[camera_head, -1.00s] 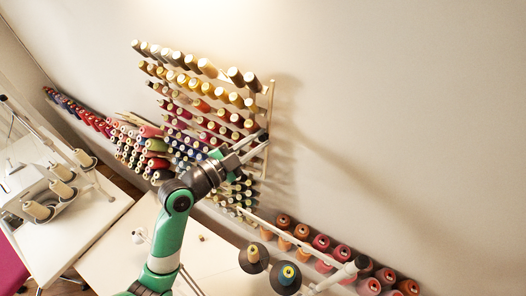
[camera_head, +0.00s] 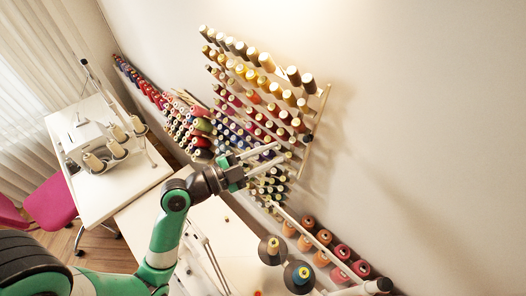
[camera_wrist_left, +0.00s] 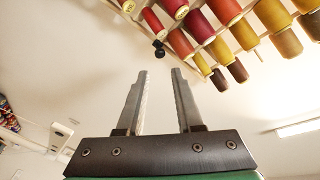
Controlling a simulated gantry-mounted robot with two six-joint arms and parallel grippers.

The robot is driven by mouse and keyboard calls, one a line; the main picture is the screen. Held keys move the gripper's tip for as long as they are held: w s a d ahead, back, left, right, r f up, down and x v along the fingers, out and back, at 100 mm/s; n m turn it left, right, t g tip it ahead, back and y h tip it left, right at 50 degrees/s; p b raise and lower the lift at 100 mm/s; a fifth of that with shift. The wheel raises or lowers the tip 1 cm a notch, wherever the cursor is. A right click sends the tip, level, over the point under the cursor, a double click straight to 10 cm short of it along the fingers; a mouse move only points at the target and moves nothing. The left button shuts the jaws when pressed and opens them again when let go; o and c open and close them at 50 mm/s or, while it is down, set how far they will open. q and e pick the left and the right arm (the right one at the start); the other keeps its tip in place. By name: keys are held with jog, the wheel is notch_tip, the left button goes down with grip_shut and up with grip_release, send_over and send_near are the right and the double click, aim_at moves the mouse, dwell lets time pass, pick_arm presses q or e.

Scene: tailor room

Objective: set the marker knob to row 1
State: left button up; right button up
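The marker knob (camera_head: 307,138) is a small black piece at the right edge of the thread rack (camera_head: 321,103), on its upright side rail, well below the top row of spools. In the left wrist view the black knob (camera_wrist_left: 158,48) shows just beyond the fingertips. My left gripper (camera_head: 279,152) is in front of the rack's lower right part, its fingers pointing toward the side rail. In the left wrist view my left gripper (camera_wrist_left: 159,72) is open and empty, with a clear gap between the fingers. The knob appears apart from the fingers. My right gripper is out of view.
Rows of colored spools (camera_head: 250,55) stick out from the rack close to my left gripper. Large cones (camera_head: 302,273) stand below on a white table (camera_head: 233,240). A sewing machine (camera_head: 84,137) stands at the left. The wall right of the rack is clear.

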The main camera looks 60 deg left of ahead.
pick_arm(q)
jog(key=shift+s+p, duration=0.3)
jog(key=shift+s, duration=0.9)
jog(key=shift+o, duration=0.9)
jog(key=shift+a, duration=0.1)
jog(key=shift+o, duration=0.5)
jog(key=a+y, duration=0.1)
jog(key=a+g+y, duration=0.1)
jog(key=a+y, duration=0.1)
jog(key=s+a+f+y, duration=0.1)
jog(key=a+y, duration=0.1)
jog(key=shift+a, duration=0.15)
jog(key=m+b, duration=0.2)
jog(key=m, duration=0.4)
send_near(305, 141)
jog(key=p+x, duration=0.2)
jog(key=x, duration=0.7)
jog(key=shift+w+a, duration=0.1)
jog(key=shift+w, duration=0.05)
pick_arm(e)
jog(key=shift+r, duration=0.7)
pick_arm(q)
jog(key=shift+c, duration=0.3)
